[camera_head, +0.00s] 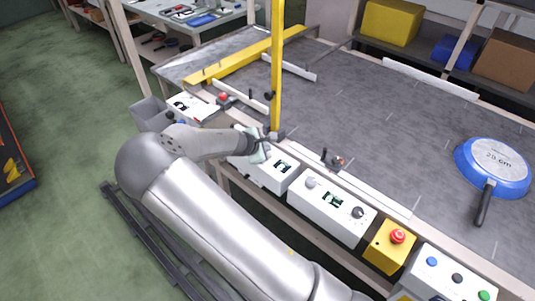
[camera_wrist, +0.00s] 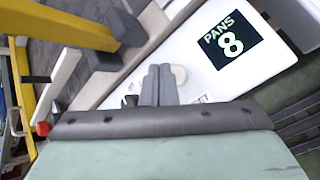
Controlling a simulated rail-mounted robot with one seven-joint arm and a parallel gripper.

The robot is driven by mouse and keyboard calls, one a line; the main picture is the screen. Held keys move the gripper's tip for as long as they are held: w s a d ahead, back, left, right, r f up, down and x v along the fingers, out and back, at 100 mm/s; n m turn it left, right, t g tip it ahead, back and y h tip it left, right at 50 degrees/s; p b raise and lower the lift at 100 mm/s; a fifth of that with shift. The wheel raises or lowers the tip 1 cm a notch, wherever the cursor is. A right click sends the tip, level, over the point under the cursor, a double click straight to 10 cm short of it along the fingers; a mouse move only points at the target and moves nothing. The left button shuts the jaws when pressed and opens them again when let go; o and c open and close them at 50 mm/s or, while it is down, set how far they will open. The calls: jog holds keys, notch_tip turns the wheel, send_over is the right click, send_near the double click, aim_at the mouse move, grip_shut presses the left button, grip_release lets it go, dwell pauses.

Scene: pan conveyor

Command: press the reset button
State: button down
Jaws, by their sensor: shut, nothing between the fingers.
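The white counter box (camera_head: 270,172) stands on the front edge of the conveyor, and its dark display (camera_head: 284,167) faces up. In the wrist view the display (camera_wrist: 230,45) reads "PANS 8". A pale round reset button (camera_wrist: 179,74) shows beside my fingertips, with a label ending in "ET" partly hidden below it. My gripper (camera_wrist: 158,72) is shut and empty, its two fingers together over the box face and overlapping the button's left side in the picture. I cannot tell whether they touch it. In the head view my gripper (camera_head: 260,153) is at the box's left end.
A yellow post (camera_head: 277,65) rises close behind my gripper. A second white box (camera_head: 330,205) with a display and knobs stands to the right. Further right are a red emergency button (camera_head: 398,236) on a yellow box and a blue pan (camera_head: 465,160) on the belt.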

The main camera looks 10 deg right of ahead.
jog(key=shift+f, duration=0.1)
dwell(0.7)
jog(key=shift+f+b, duration=0.35)
jog(key=shift+f+b, duration=0.4)
jog(key=shift+f, duration=0.15)
dwell(0.6)
jog(key=shift+r, duration=0.15)
jog(key=shift+r+p, duration=0.6)
jog(key=shift+r, duration=0.2)
jog(key=shift+r+p, duration=1.65)
jog(key=shift+r, duration=0.95)
jog(key=shift+f, duration=0.1)
